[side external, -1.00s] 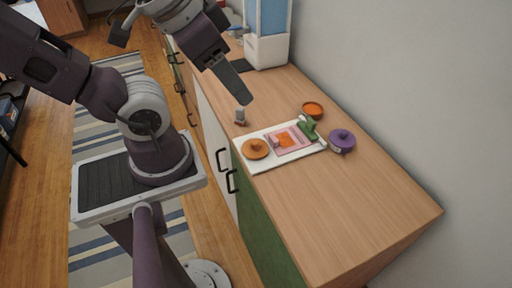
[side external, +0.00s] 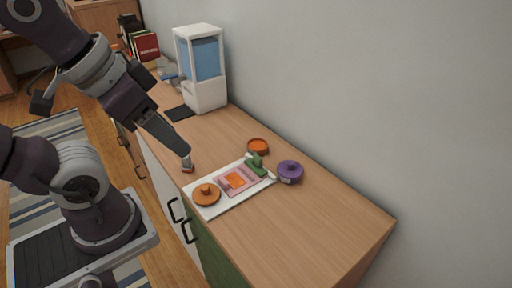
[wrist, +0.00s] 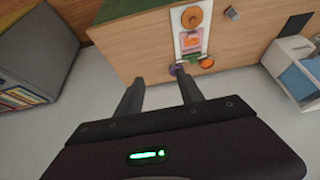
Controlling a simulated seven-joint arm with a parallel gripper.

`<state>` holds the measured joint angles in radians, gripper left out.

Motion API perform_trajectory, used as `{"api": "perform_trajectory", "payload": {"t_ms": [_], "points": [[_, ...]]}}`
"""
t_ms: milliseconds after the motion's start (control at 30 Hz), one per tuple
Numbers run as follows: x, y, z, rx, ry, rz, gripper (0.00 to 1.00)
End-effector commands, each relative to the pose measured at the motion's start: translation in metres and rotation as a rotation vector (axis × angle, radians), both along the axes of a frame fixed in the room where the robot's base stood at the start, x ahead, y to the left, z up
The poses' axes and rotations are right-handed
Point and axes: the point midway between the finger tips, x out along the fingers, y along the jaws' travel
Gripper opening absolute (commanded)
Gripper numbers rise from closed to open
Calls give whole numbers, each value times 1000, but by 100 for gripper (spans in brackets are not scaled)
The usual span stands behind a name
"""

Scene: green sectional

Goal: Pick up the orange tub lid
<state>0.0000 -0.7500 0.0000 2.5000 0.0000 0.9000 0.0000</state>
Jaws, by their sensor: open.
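The orange lid (side external: 206,195), a round disc with a small knob, lies at the near left end of a white board (side external: 228,205) on the wooden counter. In the wrist view the orange lid (wrist: 191,18) is at the top, beyond the fingertips. My gripper (side external: 187,150) is above the counter, up and left of the lid and apart from it. In the wrist view my gripper (wrist: 161,84) shows two spread fingers with nothing between them.
A pink piece (side external: 228,188) and a green item (side external: 257,167) are on the board. An orange round dish (side external: 258,146) and a purple lidded pot (side external: 290,171) stand behind. A small grey item (side external: 187,163) is near my fingertips. A white-and-blue dispenser (side external: 203,70) stands farther back. The counter's right side is clear.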

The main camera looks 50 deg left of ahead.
Motion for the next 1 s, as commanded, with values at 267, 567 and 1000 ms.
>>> {"api": "perform_trajectory", "payload": {"t_ms": [267, 567, 1000], "points": [[0, 0, 0, 0, 0, 0, 48], [46, 50, -37, 330, 228, -239, 48], [107, 133, -215, 394, 428, -1454, 48]]}}
